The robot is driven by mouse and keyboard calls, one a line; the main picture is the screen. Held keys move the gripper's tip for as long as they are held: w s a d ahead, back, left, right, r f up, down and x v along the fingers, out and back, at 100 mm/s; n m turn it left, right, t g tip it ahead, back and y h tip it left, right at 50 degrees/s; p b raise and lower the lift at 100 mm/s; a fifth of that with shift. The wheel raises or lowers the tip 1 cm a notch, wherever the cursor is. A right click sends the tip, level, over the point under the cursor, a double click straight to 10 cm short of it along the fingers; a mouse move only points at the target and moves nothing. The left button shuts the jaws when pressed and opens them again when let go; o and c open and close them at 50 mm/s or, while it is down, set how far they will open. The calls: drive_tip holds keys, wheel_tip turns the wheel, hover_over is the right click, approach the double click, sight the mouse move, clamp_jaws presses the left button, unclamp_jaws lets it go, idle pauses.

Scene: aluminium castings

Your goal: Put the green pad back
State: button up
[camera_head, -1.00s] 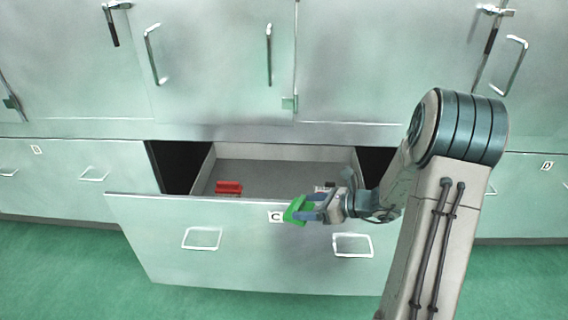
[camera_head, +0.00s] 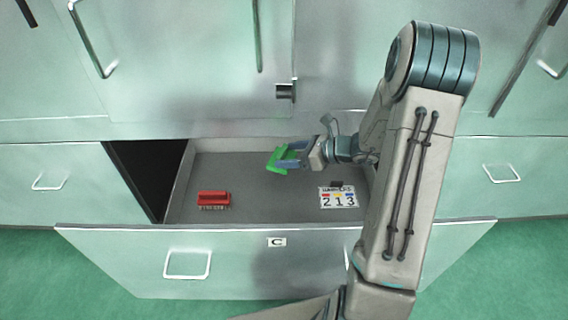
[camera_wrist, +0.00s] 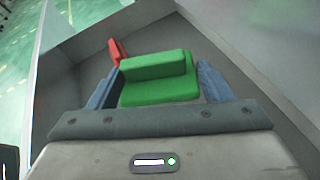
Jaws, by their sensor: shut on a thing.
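The green pad (camera_head: 278,160) is a flat plate with a raised grip block. My gripper (camera_head: 292,156) is shut on it and holds it over the open drawer marked C (camera_head: 223,238), toward the back of its floor. In the wrist view the green pad (camera_wrist: 160,80) sits between the two blue fingers of my gripper (camera_wrist: 160,88). A red pad (camera_head: 214,198) of similar shape lies on the drawer floor at the left, with a small label at its front edge; part of it shows in the wrist view (camera_wrist: 116,51).
A white card with the numbers 2 1 3 (camera_head: 338,197) lies in the drawer at the right, with a small dark block (camera_head: 336,184) behind it. The drawer floor between the red pad and card is clear. Closed cabinet doors (camera_head: 180,60) stand behind.

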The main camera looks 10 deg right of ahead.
wheel_tip(320, 180, down, 12)
drive_tip(key=shift+w+f+b, duration=0.1)
drive_tip(key=shift+f+b, duration=0.15)
drive_tip(key=shift+b, duration=0.8)
drive_tip(key=w, duration=0.2)
drive_tip(key=w+d, duration=0.1)
drive_tip(key=shift+w+r, duration=0.2)
drive_tip(key=shift+w, duration=0.15)
drive_tip(key=w, duration=0.3)
drive_tip(key=shift+w+d, duration=0.3)
drive_tip(key=shift+w+f, duration=0.15)
drive_tip(key=shift+f, duration=0.4)
drive_tip(key=o, duration=0.9)
drive_tip(key=shift+o, duration=0.2)
